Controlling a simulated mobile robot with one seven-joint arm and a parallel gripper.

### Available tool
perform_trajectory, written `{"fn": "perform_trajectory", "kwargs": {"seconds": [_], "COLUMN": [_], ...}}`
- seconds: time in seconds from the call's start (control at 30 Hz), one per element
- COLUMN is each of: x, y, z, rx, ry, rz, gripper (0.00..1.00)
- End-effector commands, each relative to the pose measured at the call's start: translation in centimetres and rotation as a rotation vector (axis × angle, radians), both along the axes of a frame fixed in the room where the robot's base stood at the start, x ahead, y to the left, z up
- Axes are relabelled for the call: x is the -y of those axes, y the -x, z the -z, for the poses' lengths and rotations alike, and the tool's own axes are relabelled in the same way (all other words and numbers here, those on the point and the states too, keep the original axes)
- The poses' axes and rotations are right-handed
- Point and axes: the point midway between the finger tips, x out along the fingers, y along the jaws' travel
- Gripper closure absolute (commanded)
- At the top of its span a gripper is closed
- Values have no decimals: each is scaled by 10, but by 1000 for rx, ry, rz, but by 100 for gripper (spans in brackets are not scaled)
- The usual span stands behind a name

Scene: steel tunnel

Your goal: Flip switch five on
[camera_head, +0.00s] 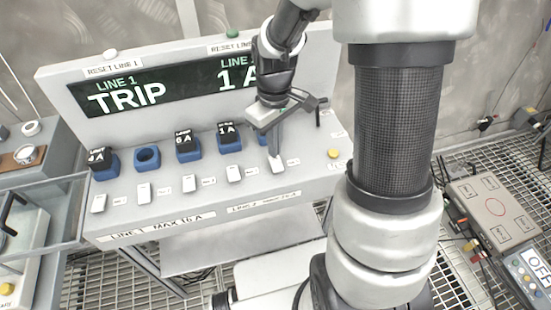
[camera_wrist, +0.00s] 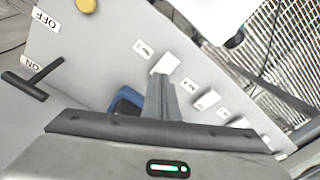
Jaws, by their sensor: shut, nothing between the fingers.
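A sloped grey panel carries a row of white rocker switches along its front. The fifth switch from the left (camera_head: 278,167) is at the right end of the row. My gripper (camera_head: 275,154) is shut and empty, pointing down, with its tips at the upper edge of this switch. In the wrist view the shut fingers (camera_wrist: 160,88) reach to the white fifth switch (camera_wrist: 166,63) and overlap its edge; I cannot tell whether they touch. Which way the switch is tilted is unclear. The fourth switch (camera_head: 233,174) is just left of it.
Blue holders stand behind the switches, including a 1 A block (camera_head: 228,136) and an empty holder (camera_head: 147,157). A display (camera_head: 130,92) reads LINE 1 TRIP; its right part is hidden by my arm. A black lever (camera_wrist: 25,85) and yellow button (camera_head: 333,153) sit right of the fifth switch.

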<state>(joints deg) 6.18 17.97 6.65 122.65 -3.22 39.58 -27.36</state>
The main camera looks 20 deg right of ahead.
Motion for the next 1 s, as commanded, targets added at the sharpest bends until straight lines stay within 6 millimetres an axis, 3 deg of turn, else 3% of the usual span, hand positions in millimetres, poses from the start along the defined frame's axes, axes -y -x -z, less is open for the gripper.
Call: {"fn": "perform_trajectory", "kwargs": {"seconds": [0.53, 1.0], "x": [0, 0], "y": [0, 0], "z": [-48, -49], "rx": [2, 1], "ry": [0, 0], "rz": [0, 0], "gripper": [100, 100]}}
